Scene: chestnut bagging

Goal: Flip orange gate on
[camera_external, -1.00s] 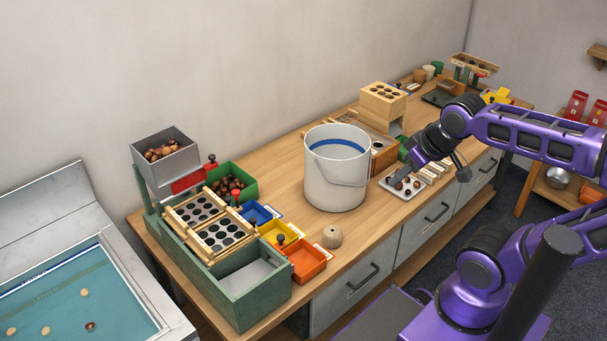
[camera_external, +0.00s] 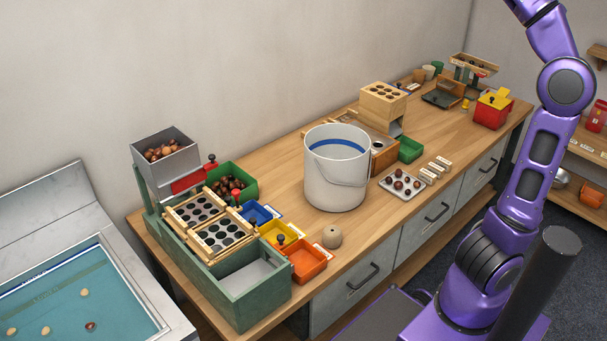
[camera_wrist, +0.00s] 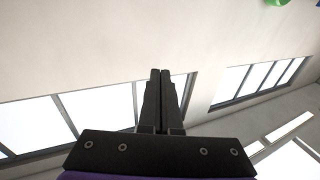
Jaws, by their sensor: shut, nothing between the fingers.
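An orange tray (camera_external: 307,262) sits at the front end of the green sorting stand, in a row with a yellow tray (camera_external: 272,232) and a blue tray (camera_external: 262,213). Small dark knobs (camera_external: 280,239) stand up by these trays. I cannot tell which part is the orange gate or how it is set. My gripper (camera_wrist: 160,72) is shut and empty in the wrist view, with wall and windows behind it. It is out of the external view, where my raised arm leaves through the top edge at the right, far from the orange tray.
A white bucket (camera_external: 336,180) stands mid-bench, with a round tan object (camera_external: 332,236) in front. A grey tray of chestnuts (camera_external: 388,187) lies right of it. A grey hopper (camera_external: 166,160) tops the stand. A red box (camera_external: 492,113) with a yellow lid is farther right.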

